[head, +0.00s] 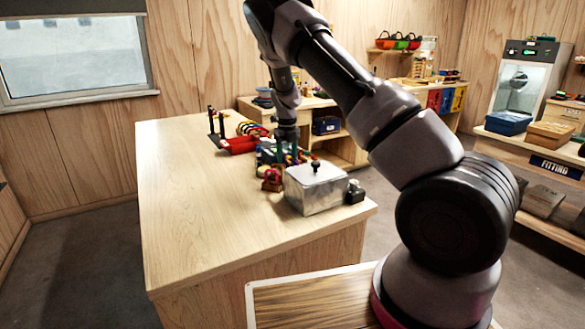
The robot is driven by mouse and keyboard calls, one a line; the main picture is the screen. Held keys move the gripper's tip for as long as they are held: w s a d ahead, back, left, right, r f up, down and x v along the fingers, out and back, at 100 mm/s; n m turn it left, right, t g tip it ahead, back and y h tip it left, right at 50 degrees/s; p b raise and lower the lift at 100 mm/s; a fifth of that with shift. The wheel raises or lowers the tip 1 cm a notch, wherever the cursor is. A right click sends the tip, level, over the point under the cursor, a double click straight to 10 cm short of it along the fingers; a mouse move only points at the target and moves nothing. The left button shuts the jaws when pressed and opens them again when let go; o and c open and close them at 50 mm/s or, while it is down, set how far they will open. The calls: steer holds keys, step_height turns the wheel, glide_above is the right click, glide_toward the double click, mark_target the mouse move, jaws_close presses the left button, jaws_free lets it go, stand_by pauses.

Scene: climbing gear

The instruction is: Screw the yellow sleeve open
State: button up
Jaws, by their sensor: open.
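My gripper (287,150) points down over a cluster of small coloured gear on the wooden workbench (195,210). It is open, with its fingertips low among the gear. The cluster shows green, blue, red and yellow bits behind the metal box. I cannot make out the yellow sleeve for certain; it is too small here or hidden by the gripper and gear. I cannot tell whether the fingers touch anything.
A lidded metal box (316,190) stands just in front of the cluster, with a small dark bottle (355,193) beside it. A small red item (271,180) lies left of the box. A red tray (238,146) sits farther back. The bench's left side is clear.

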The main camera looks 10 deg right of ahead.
steer(key=shift+a, duration=0.2)
steer(key=shift+r, duration=0.2)
steer(key=shift+r, duration=0.35)
steer(key=shift+w+d, duration=0.2)
steer(key=shift+d, duration=0.45)
steer(key=shift+r, duration=5)
